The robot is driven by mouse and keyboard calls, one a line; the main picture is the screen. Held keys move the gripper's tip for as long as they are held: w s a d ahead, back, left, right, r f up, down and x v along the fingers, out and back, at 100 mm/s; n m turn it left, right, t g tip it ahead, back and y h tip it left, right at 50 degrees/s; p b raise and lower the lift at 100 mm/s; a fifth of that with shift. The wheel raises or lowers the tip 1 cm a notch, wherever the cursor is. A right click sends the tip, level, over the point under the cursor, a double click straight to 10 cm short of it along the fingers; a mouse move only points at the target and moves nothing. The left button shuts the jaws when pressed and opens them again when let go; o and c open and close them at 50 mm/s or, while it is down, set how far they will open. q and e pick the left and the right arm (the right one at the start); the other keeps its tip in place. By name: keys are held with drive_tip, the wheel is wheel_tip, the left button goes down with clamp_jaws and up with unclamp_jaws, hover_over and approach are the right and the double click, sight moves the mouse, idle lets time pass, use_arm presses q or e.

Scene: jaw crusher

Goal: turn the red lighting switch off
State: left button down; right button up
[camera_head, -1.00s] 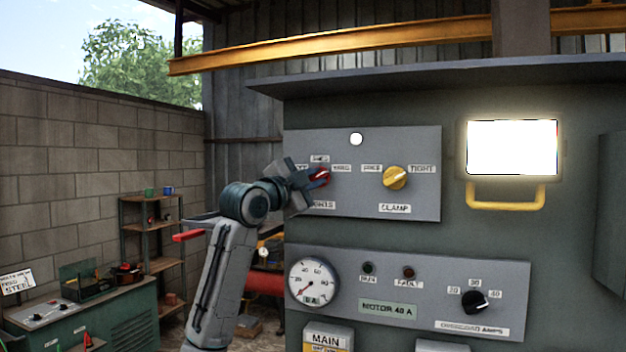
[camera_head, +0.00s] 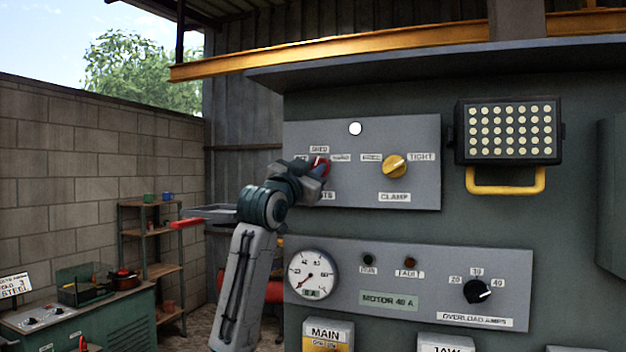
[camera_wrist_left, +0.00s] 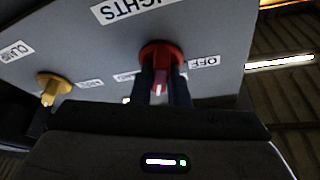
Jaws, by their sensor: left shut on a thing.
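The red lighting switch (camera_head: 320,165) is on the upper grey panel, at the left. My left gripper (camera_head: 314,178) is at the switch, its fingers around the knob, and hides part of it. In the left wrist view the red knob (camera_wrist_left: 160,56) sits between the two dark fingers (camera_wrist_left: 165,90), with the OFF label (camera_wrist_left: 205,62) beside it on the right. The gripper is shut on the switch. The knob's exact angle is partly hidden. My right gripper is not in view.
The yellow clamp knob (camera_head: 396,166) is right of the switch, also in the wrist view (camera_wrist_left: 52,88). A lower panel holds a gauge (camera_head: 312,273) and a black overload knob (camera_head: 477,291). A yellow handle (camera_head: 505,190) sticks out under the floodlight.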

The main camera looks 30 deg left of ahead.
use_arm(q)
drive_tip(key=shift+w+d+n+g+y+b, duration=0.1)
drive_tip(key=shift+n+g+y+b, duration=1.15)
drive_tip(key=shift+n, duration=2.6)
drive_tip(key=shift+s+d+n+g+y+b, duration=0.1)
drive_tip(key=shift+n+g+y+b, duration=0.4)
drive_tip(key=shift+n+y+b, duration=2.4)
drive_tip(key=shift+w+d+n+g+y+b, duration=0.1)
drive_tip(key=shift+n+g+y+b, duration=0.6)
drive_tip(key=shift+n, duration=4.05)
drive_tip(key=shift+g+h, duration=0.25)
drive_tip(key=c, duration=1.4)
unclamp_jaws()
